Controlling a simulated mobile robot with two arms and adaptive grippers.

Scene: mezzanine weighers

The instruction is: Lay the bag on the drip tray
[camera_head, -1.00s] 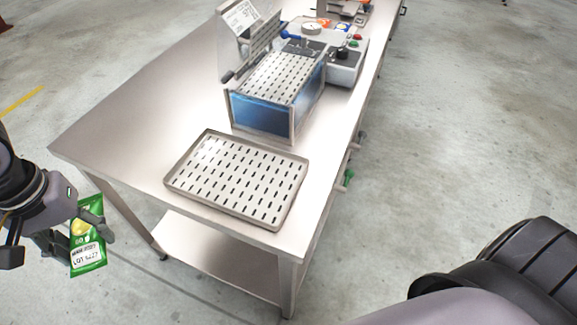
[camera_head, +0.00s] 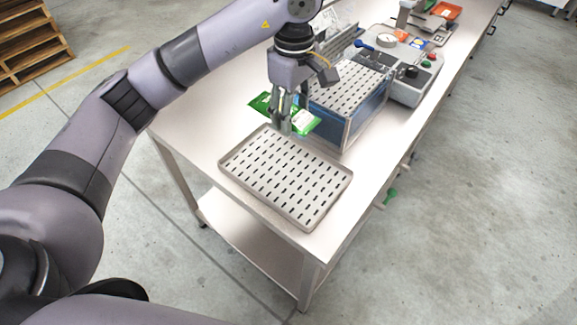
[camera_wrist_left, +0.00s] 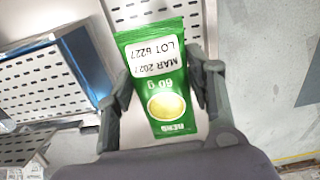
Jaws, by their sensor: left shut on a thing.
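The bag is a small green packet with a white label and a yellow oval. My left gripper (camera_head: 285,126) is shut on the bag (camera_head: 303,122) and holds it above the table, near the far-left edge of the drip tray. In the left wrist view the bag (camera_wrist_left: 160,85) sits between both fingers, its label reading MAR 2027, LOT 6227. The drip tray (camera_head: 285,182) is a shallow metal tray with a slotted surface, empty, on the near end of the table. Part of it shows at the top of the left wrist view (camera_wrist_left: 140,10). My right gripper is out of view.
A blue-walled tank (camera_head: 366,116) with a slotted top stands just behind the drip tray. A grey control unit (camera_head: 405,75) with a gauge and buttons is behind it. The steel table (camera_head: 203,125) is bare left of the tray.

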